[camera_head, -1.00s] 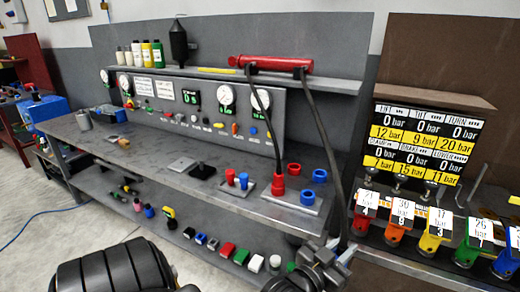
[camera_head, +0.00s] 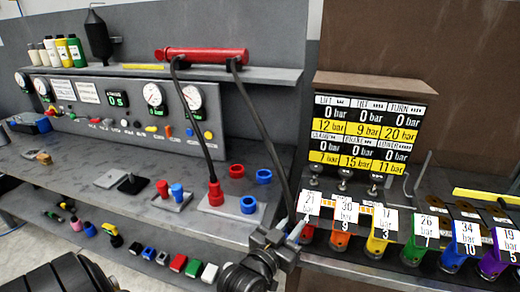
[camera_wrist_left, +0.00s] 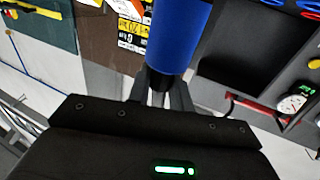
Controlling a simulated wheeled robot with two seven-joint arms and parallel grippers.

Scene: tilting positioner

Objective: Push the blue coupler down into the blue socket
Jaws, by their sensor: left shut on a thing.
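My left gripper (camera_head: 286,238) is in front of the bench's front edge, right of and below the socket plate. In the left wrist view it is shut on a blue cylinder (camera_wrist_left: 178,38), the blue coupler; the coupler is not clear in the head view. A black hose rises from near this gripper to a red bar on the shelf. Two blue ring sockets (camera_head: 263,176) (camera_head: 248,204) sit at the plate's right side, apart from the gripper. My right gripper is not in view.
A red coupler (camera_head: 214,194) with a hose stands on the socket plate (camera_head: 222,209), near a red ring (camera_head: 237,171). Small red and blue cylinders (camera_head: 177,192) stand left of it. Coloured labelled blocks (camera_head: 340,240) line the right side. The red bar (camera_head: 205,55) lies on the shelf.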

